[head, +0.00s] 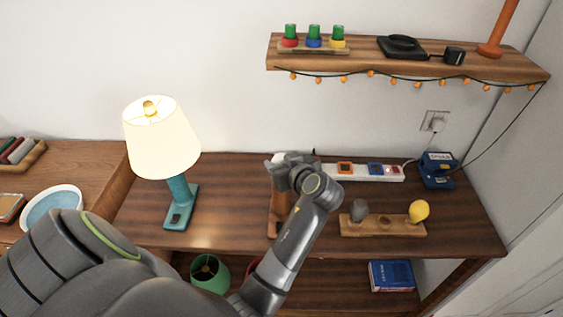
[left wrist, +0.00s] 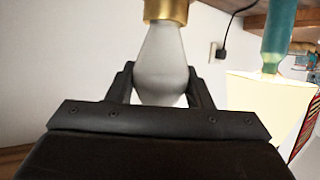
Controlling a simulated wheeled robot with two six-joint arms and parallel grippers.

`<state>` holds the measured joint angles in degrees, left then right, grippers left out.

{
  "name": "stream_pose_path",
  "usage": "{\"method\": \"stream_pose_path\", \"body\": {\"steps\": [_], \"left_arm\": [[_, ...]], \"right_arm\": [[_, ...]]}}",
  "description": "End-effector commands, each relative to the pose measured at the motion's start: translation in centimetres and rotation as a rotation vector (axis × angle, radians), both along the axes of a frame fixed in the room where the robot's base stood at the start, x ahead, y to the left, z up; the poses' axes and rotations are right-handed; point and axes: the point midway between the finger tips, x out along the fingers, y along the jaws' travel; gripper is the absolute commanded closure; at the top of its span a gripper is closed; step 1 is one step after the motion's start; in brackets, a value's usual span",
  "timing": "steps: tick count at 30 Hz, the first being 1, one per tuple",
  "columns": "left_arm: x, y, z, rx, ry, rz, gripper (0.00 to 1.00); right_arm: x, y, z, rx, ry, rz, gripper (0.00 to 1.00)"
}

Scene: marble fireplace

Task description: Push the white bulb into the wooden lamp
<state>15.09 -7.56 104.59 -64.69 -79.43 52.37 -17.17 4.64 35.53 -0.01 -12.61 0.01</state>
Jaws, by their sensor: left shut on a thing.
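The white bulb (left wrist: 163,65) is between the fingers of my left gripper (left wrist: 166,88), which is shut on it. In the left wrist view, which looks upside down, a brass-coloured collar (left wrist: 166,10) meets the bulb's narrow end. I cannot tell whether that is the bulb's own cap or the lamp's socket. In the head view my left gripper (head: 284,163) is over the top of the wooden lamp (head: 279,208), a brown upright post on the desk. My wrist and arm partly hide the lamp and bulb. My right gripper is not in view.
A lit teal lamp (head: 178,195) stands left on the desk (head: 235,175); a wooden holder (head: 385,226) with grey and yellow bulbs is right. A power strip (head: 358,172) and blue device (head: 437,170) lie behind. A shelf (head: 370,65) hangs above.

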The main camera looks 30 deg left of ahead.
Motion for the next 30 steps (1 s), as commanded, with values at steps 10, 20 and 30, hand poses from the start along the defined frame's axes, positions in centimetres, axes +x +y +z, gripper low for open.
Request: {"method": "stream_pose_path", "body": {"steps": [10,20,30], "left_arm": [[-0.01,0.01,0.01,0.000,0.000,0.000,0.76],[-0.01,0.00,-0.18,0.000,0.000,0.000,0.76],[-0.01,-0.01,-0.19,-0.001,0.000,0.000,0.28]], "right_arm": [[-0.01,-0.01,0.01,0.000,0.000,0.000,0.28],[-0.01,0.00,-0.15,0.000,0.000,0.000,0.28],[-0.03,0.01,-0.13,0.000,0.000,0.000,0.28]]}}
